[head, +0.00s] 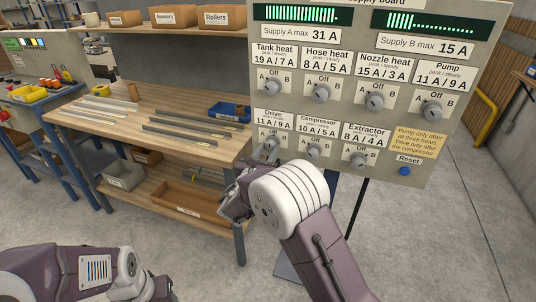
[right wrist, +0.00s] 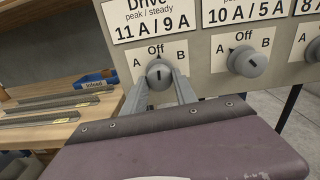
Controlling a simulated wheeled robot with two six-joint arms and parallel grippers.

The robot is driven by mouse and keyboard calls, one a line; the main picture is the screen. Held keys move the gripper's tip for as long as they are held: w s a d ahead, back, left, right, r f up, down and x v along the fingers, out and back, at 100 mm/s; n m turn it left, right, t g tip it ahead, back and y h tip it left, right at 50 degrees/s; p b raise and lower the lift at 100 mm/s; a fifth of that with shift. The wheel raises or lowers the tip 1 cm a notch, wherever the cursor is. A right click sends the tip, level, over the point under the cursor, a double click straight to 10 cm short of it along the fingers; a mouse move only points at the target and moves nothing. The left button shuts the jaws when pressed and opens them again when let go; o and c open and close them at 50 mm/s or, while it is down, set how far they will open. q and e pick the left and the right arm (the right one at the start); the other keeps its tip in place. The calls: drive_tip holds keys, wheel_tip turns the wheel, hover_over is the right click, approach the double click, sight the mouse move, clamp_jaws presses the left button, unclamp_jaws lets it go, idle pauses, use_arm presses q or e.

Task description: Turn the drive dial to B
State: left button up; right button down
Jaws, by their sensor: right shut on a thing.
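The drive dial (head: 272,143) is a grey round knob at the lower left of the supply board (head: 446,150). In the right wrist view the drive dial (right wrist: 159,70) sits below its "Off" mark, with A at left and B at right. Its dark pointer mark looks near upright, toward Off. My right gripper (right wrist: 160,84) is shut on the drive dial, one finger on each side; in the head view the gripper (head: 268,153) is partly hidden by my own wrist.
The compressor dial (right wrist: 246,61) is close to the right, its mark turned toward A. The extractor dial (head: 358,160) and blue reset button (head: 404,171) are further right. A wooden workbench (head: 165,108) with metal strips and a blue bin (head: 230,112) stands at left.

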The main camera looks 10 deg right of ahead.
drive_tip(key=m+b, duration=0.2)
drive_tip(key=b, duration=0.1)
drive_tip(key=m+b, duration=0.2)
drive_tip(key=b, duration=0.1)
drive_tip(key=m+b, duration=0.2)
drive_tip(key=b, duration=0.1)
drive_tip(key=shift+f, duration=0.3)
drive_tip(key=shift+a+r+m+b, duration=0.1)
drive_tip(key=shift+r+m+b, duration=0.1)
drive_tip(key=shift+m+b, duration=0.8)
drive_tip(key=c, duration=1)
unclamp_jaws()
drive_tip(key=shift+o, duration=0.2)
drive_tip(key=shift+r, duration=0.1)
drive_tip(key=v, duration=0.9)
drive_tip(key=shift+p, duration=0.35)
